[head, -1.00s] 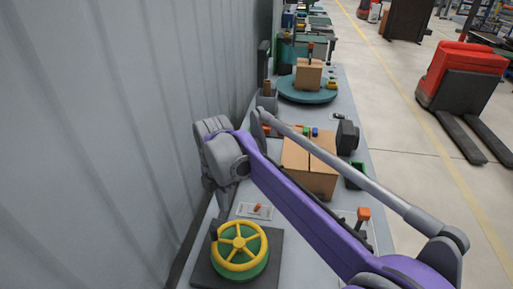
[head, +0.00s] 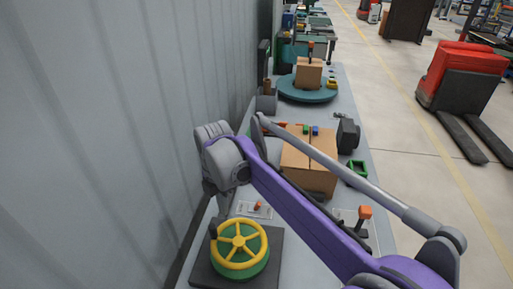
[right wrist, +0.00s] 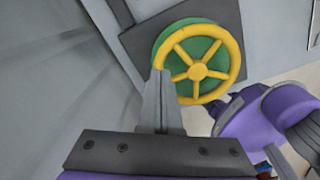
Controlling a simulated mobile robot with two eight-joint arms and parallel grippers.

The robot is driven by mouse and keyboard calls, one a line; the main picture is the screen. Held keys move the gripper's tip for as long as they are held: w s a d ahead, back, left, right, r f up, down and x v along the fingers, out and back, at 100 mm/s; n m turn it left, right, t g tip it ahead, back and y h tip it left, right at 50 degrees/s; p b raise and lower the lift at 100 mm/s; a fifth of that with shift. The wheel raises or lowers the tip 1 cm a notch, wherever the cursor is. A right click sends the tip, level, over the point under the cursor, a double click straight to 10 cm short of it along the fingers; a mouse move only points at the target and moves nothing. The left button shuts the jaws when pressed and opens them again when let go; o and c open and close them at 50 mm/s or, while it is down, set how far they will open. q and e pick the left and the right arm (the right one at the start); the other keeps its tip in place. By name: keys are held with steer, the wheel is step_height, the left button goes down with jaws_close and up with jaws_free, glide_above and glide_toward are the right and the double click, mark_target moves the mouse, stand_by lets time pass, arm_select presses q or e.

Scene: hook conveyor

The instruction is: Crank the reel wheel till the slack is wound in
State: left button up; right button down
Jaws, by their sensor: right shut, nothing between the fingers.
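The reel wheel (head: 238,246) has a yellow spoked rim on a green drum and sits on a dark square base at the bottom of the head view. It also shows in the right wrist view (right wrist: 199,72). A dark upright crank knob (head: 212,229) stands at its left edge in the head view. My right gripper (head: 217,212) is shut and empty, pointing down near the knob. In the right wrist view its fingers (right wrist: 158,78) overlap the rim's left edge; I cannot tell whether they touch. The knob is not clear there, and no slack line is visible. My left gripper is out of view.
A corrugated grey wall (head: 130,130) runs close along the left. Beyond the wheel, the bench holds an orange lever (head: 365,212), a cardboard box (head: 310,160), a green open frame (head: 358,168) and a teal turntable (head: 308,90). The floor to the right has a red pallet truck (head: 462,72).

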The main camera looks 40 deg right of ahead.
mark_target(213, 243)
steer(key=shift+f+b, duration=0.95)
steer(key=shift+f, duration=1.1)
steer(key=shift+s+a+r, duration=0.1)
steer(key=shift+s+a, duration=0.1)
steer(key=shift+a, duration=0.7)
steer(key=shift+s+a, duration=0.15)
steer(key=shift+a, duration=0.75)
steer(key=shift+s+a+p, duration=0.3)
steer(key=shift+s+a, duration=0.95)
steer(key=shift+a, duration=0.05)
